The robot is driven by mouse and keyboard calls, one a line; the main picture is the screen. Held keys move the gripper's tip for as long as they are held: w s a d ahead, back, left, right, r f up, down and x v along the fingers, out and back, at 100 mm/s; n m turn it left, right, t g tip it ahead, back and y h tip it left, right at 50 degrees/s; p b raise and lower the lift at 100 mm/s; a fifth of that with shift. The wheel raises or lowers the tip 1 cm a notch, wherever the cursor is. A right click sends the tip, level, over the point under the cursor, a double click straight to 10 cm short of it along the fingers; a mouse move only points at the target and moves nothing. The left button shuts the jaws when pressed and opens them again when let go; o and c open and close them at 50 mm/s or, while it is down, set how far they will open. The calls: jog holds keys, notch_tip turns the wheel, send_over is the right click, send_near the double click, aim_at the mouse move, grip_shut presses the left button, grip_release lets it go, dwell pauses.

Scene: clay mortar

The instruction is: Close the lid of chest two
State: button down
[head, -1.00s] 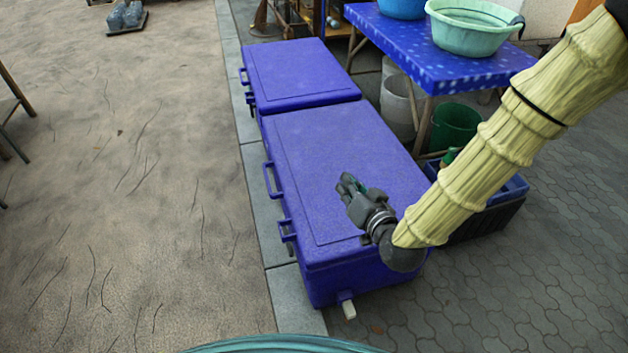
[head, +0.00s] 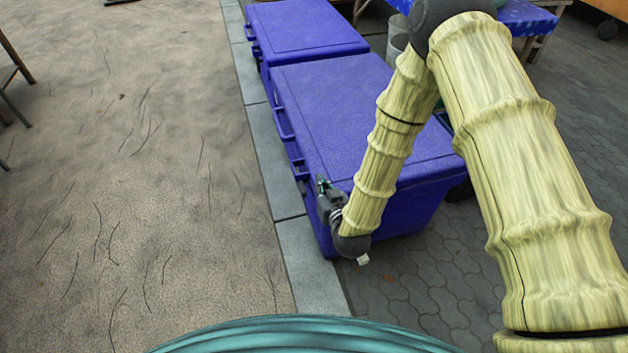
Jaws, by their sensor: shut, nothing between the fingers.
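Two blue-purple chests stand in a row on the paving. The nearer, larger chest (head: 345,105) has its lid down flat as far as I can see. The farther chest (head: 300,28) also has its lid down. I cannot tell from any marking which one is chest two. My gripper (head: 322,187) is shut and empty at the near left corner of the nearer chest, close to its front side. I cannot tell whether it touches the chest. My arm hides part of the nearer lid's right side.
A blue table (head: 525,17) stands at the back right, with a pale bucket (head: 397,45) beside it. A stone kerb (head: 290,215) runs along the chests' left side. The brown ground (head: 130,200) to the left is mostly clear.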

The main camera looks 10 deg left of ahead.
jog(key=shift+s+f, duration=0.25)
jog(key=shift+f, duration=0.45)
jog(key=shift+a+r+p, duration=0.1)
jog(key=shift+r+p, duration=0.5)
jog(key=shift+r, duration=0.25)
notch_tip(320, 180, up, 4)
jog(key=p, duration=0.2)
jog(key=shift+w+p, duration=0.15)
jog(key=shift+p, duration=0.15)
jog(key=v, duration=0.9)
jog(key=shift+s, duration=0.4)
